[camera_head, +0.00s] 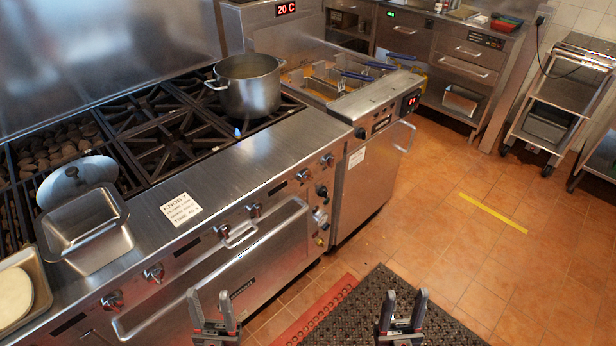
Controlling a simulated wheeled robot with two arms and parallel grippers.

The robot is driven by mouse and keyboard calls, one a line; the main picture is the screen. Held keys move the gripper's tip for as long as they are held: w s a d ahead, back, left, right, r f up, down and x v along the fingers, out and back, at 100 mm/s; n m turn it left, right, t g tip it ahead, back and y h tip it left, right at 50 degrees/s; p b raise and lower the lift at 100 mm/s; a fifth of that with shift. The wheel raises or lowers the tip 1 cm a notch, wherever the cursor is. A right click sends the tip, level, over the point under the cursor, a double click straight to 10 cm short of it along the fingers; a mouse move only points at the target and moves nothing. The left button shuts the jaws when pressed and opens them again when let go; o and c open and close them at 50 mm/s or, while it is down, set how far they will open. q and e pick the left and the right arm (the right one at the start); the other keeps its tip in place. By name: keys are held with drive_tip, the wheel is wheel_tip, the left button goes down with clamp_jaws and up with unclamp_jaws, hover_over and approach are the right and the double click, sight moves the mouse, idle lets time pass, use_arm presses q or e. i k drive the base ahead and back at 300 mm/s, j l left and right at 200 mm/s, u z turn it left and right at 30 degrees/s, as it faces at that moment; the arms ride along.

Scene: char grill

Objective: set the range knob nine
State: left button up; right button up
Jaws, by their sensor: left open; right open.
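The steel range (235,165) fills the left, with a row of knobs along its slanted front edge. These include a near-left knob (112,300), one beside it (153,272), a middle pair with one knob (222,230) and another (253,210), and a far pair with one knob (303,175) and another (327,160). More controls (320,215) sit on the front's right end. I cannot tell which is knob nine or read the settings. My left gripper (210,296) is open and empty before the oven door. My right gripper (405,297) is open and empty over the floor mat.
A white card (181,208) starting "KNOB" lies on the front ledge. A steel pot (247,84) stands on the burners, with a small blue flame beside it. A steel pan (84,228) rests at left. The oven handle (215,270) sticks out.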

sight(304, 175)
drive_tip(key=i+l+z, duration=0.15)
drive_tip(key=i, duration=0.25)
drive_tip(key=i+l+z, duration=0.1)
drive_tip(key=i, duration=0.3)
drive_tip(key=l, duration=0.1)
